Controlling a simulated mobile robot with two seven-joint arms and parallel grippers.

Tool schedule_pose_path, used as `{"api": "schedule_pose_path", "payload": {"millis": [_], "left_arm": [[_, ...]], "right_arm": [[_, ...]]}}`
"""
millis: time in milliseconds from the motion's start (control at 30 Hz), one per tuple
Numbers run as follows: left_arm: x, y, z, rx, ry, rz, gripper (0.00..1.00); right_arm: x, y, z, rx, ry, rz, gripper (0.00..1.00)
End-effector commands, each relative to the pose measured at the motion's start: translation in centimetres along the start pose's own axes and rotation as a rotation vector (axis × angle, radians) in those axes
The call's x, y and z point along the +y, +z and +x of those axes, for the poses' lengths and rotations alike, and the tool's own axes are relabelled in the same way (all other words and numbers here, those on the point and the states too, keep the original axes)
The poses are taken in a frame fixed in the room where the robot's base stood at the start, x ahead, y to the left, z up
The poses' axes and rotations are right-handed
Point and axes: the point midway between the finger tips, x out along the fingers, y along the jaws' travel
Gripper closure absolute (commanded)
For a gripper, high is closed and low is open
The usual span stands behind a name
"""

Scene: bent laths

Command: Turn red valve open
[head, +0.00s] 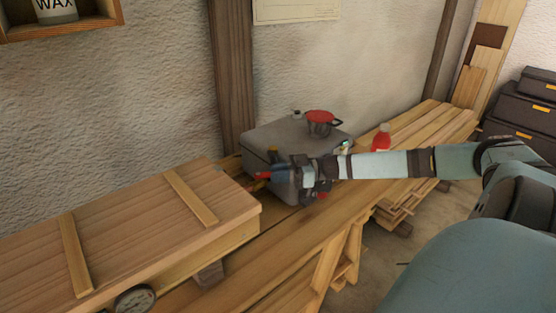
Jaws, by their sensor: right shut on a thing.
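A grey box-like unit (268,138) stands on the wooden bench against the wall. A small red handle (263,175), which looks like the red valve, shows at its front left. My right gripper (277,173) reaches in from the right across the front of the unit and is shut at the red handle. The gripper and wrist hide much of the unit's front and most of the handle, so its turn angle cannot be made out. My left gripper is not in view.
A red-lidded pot (320,122) stands on the unit. A red bottle (381,137) stands on the bench to the right, behind my right arm. A large wooden crate (130,220) fills the left of the bench. Dark cases (520,107) are stacked at far right.

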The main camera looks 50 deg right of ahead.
Motion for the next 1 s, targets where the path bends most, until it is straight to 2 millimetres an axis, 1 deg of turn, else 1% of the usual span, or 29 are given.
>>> {"api": "schedule_pose_path", "payload": {"millis": [133, 533, 567, 600, 667, 900, 1000], "left_arm": [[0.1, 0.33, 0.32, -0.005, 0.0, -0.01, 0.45], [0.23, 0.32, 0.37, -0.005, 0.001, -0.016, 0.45], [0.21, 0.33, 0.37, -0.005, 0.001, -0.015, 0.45], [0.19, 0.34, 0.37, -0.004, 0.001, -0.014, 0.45], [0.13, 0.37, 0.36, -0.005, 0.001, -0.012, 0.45], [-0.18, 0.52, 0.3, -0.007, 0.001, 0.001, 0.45], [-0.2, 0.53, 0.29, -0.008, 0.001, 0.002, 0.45]], "right_arm": [[0.1, 0.06, 0.04, 0.001, -0.02, 0.001, 1.0], [0.07, -0.01, 0.07, 0.001, -0.025, 0.001, 1.0], [0.07, -0.01, 0.07, 0.001, -0.025, 0.001, 0.76], [0.07, 0.0, 0.07, 0.001, -0.025, 0.001, 0.67], [0.08, 0.0, 0.06, 0.001, -0.025, 0.001, 0.55], [0.1, 0.0, 0.04, 0.0, -0.024, 0.001, 0.55], [0.11, 0.03, -0.3, -0.001, -0.024, 0.001, 0.55]]}}
